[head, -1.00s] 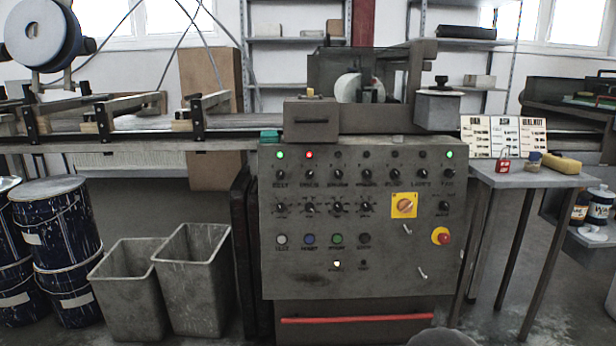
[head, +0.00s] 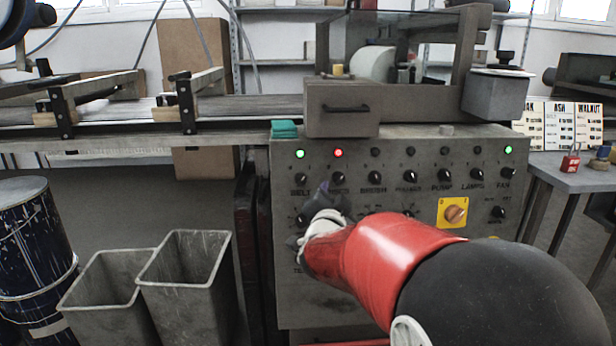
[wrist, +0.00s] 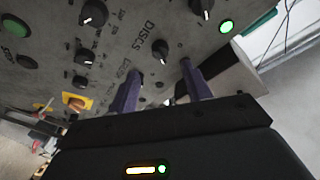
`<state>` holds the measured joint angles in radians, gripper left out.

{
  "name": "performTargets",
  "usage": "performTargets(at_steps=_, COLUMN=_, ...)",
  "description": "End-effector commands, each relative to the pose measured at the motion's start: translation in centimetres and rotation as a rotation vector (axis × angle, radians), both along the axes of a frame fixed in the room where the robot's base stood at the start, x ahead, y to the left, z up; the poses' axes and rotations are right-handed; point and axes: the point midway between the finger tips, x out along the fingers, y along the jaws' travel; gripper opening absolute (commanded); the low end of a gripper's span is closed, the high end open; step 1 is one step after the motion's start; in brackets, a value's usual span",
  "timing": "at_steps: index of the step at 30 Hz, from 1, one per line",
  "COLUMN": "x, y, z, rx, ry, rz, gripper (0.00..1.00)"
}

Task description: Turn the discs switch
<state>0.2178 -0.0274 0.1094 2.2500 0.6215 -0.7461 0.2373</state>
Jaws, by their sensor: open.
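The discs switch (head: 338,178) is a small black rotary knob with a pale pointer in the panel's top row. Its label is partly covered in the head view, and a red lamp (head: 338,153) is lit above it. In the wrist view the discs switch (wrist: 160,49) stands beside its DISCS label, just beyond the fingertips. My gripper (wrist: 161,70) is open, with two purple fingers apart and nothing between them. In the head view my gripper (head: 323,188) is just below and left of the knob. I cannot tell whether it touches the panel.
The belt switch (head: 301,179) is close on the left, under a lit green lamp. Other knobs line the panel (head: 285,240) to the right, with a yellow-plated rotary switch (head: 454,212). My arm hides the lower panel. Two grey bins (head: 185,275) stand on the left.

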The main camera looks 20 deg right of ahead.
Motion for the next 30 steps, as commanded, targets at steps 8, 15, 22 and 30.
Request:
performTargets(at_steps=8, x=3.1, y=-2.0, z=0.1, rx=0.000, ry=-0.006, rz=-0.008, gripper=0.49)
performTargets(at_steps=15, x=6.0, y=-3.5, z=0.2, rx=-0.001, ry=-0.006, rz=-0.005, gripper=0.49)
performTargets(at_steps=22, x=6.7, y=-3.9, z=0.1, rx=-0.002, ry=-0.007, rz=-0.005, gripper=0.49)
performTargets(at_steps=30, x=6.7, y=-3.9, z=0.1, rx=-0.001, ry=-0.006, rz=-0.004, gripper=0.35)
